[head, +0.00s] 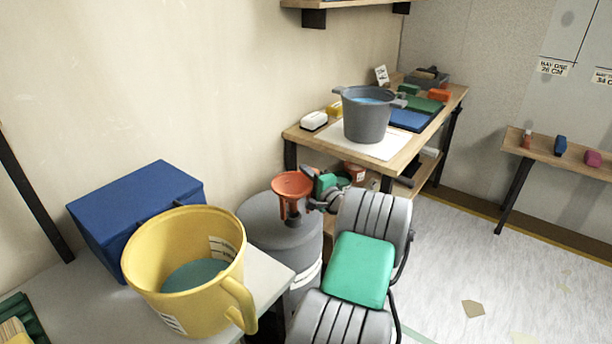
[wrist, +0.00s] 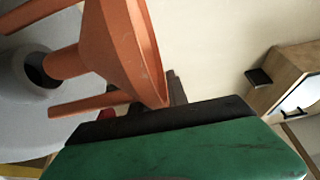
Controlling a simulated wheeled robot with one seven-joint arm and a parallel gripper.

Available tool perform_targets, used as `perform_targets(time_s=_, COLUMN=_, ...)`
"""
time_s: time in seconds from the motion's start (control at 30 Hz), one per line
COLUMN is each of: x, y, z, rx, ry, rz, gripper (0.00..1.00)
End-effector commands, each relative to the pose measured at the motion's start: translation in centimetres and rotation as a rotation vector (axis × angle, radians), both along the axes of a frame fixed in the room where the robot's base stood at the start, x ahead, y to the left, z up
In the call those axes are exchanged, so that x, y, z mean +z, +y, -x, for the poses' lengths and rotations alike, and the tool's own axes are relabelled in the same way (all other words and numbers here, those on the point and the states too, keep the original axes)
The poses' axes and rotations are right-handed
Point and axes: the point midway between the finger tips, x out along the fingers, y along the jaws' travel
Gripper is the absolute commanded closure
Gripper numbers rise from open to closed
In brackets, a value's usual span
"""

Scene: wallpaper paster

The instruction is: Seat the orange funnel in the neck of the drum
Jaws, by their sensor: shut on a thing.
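The orange funnel (head: 292,184) is above the top of the grey drum (head: 273,240), wide mouth up. My gripper (head: 311,198) is at the funnel's right side, shut on it. In the wrist view the funnel (wrist: 122,48) lies across the upper left, its spout pointing left at the dark opening of the drum's neck (wrist: 40,69). The spout's end overlaps that opening; I cannot tell how deep it is in. A second orange prong runs beside the spout, outside the neck. The grip contact is largely hidden behind the green and black gripper part.
A yellow bucket (head: 186,270) and a blue box (head: 135,215) stand on the table at left, close to the drum. A wooden bench (head: 300,133) with a grey pot (head: 367,118) stands behind it.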

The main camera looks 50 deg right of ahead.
Motion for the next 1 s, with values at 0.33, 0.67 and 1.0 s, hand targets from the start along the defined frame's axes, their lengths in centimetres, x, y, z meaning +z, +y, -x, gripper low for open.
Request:
perform_targets(time_s=0.33, x=0.04, y=0.0, z=0.0, rx=0.0, ry=-0.001, rz=0.0, gripper=1.0)
perform_targets(time_s=0.67, x=0.03, y=0.0, z=0.0, rx=0.0, ry=-0.001, rz=0.0, gripper=1.0)
perform_targets(time_s=1.0, x=-0.61, y=0.0, z=0.0, rx=0.0, ry=-0.001, rz=0.0, gripper=1.0)
